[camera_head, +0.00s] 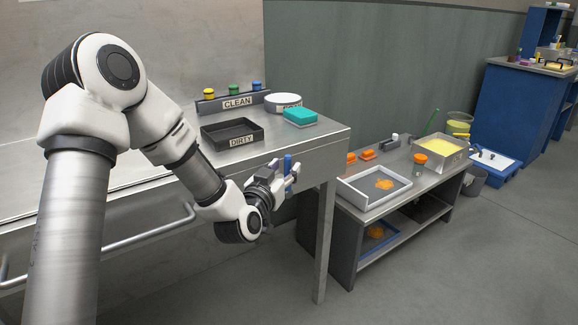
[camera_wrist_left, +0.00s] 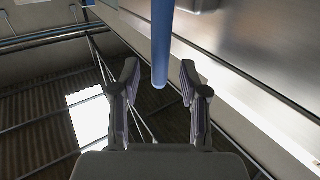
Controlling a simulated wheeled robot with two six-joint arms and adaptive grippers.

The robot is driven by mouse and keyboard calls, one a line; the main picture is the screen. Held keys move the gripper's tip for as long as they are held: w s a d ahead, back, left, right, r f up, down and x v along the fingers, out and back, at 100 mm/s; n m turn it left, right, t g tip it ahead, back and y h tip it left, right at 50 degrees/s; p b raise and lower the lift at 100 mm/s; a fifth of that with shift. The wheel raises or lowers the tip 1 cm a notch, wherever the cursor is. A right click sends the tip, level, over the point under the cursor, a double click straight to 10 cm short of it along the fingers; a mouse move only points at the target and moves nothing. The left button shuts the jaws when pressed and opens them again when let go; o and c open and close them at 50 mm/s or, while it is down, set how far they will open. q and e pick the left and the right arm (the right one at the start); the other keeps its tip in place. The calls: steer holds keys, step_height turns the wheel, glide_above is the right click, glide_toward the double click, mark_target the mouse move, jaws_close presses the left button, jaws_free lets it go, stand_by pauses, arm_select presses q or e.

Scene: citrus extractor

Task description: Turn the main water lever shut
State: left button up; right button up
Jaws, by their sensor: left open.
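The lever (camera_head: 288,163) shows as a short blue handle at the front corner of the steel counter. In the left wrist view the blue handle (camera_wrist_left: 161,45) comes down from the top, with its rounded end between the two fingertips. My left gripper (camera_head: 287,178) is open around the handle. In the left wrist view, gaps show on both sides between the handle and the fingers (camera_wrist_left: 160,85). The lever's mount is hidden. My right gripper is out of view.
The steel counter (camera_head: 320,140) holds a black DIRTY tray (camera_head: 231,133), a white round dish (camera_head: 283,102) and a teal sponge (camera_head: 300,116). A rail (camera_head: 110,244) runs along its front.

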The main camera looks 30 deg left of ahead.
arm_select(q)
steer(key=w, duration=0.2)
steer(key=shift+w+a, duration=0.25)
steer(key=shift+w, duration=0.05)
jaws_close()
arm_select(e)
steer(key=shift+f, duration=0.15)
